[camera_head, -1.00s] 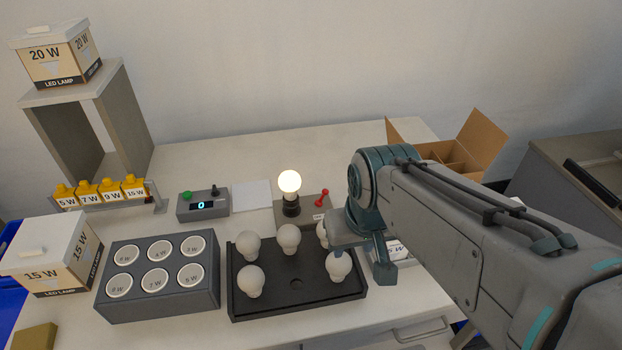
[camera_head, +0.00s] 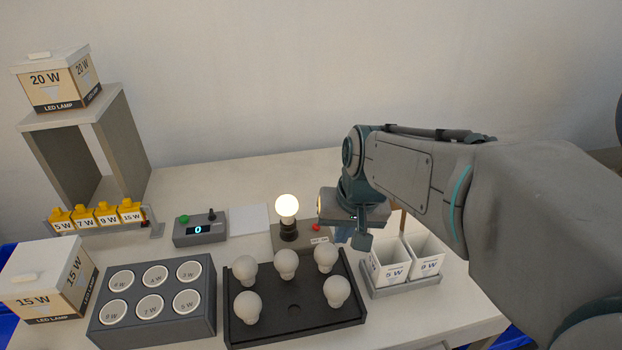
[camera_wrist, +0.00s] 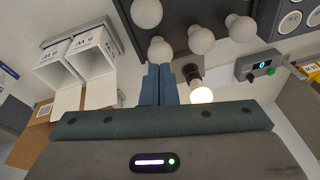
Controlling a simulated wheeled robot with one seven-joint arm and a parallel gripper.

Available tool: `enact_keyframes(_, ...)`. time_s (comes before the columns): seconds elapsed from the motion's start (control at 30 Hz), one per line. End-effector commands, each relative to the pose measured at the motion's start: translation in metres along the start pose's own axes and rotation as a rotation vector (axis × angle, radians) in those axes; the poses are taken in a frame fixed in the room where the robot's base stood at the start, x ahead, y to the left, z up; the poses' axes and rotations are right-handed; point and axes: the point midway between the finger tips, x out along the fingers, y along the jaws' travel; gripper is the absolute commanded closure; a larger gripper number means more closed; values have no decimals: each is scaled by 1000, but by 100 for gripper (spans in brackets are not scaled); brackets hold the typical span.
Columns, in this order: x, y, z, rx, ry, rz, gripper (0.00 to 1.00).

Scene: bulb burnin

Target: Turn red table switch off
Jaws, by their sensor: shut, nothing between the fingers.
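The red table switch (camera_head: 316,227) shows as a small red piece on the grey lamp base (camera_head: 286,239). My gripper (camera_head: 343,236) is just right of the switch, fingers pointing down. Its blue fingers (camera_wrist: 158,70) are shut and empty. I cannot tell whether they touch the switch.
A black tray (camera_head: 295,335) with several white bulbs lies in front of the lamp base. Two white bins (camera_head: 388,277) stand to the right, close to my gripper. A grey box with a display and green button (camera_head: 200,231) is at left.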

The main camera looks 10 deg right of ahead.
Motion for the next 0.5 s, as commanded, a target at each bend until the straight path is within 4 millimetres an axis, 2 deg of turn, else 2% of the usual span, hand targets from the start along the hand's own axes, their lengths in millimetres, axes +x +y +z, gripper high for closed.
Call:
enact_keyframes(0.1, 6, 1, -26, 67, -11, -18, 100)
enact_keyframes(0.5, 37, 9, -109, 287, -36, -67, 100)
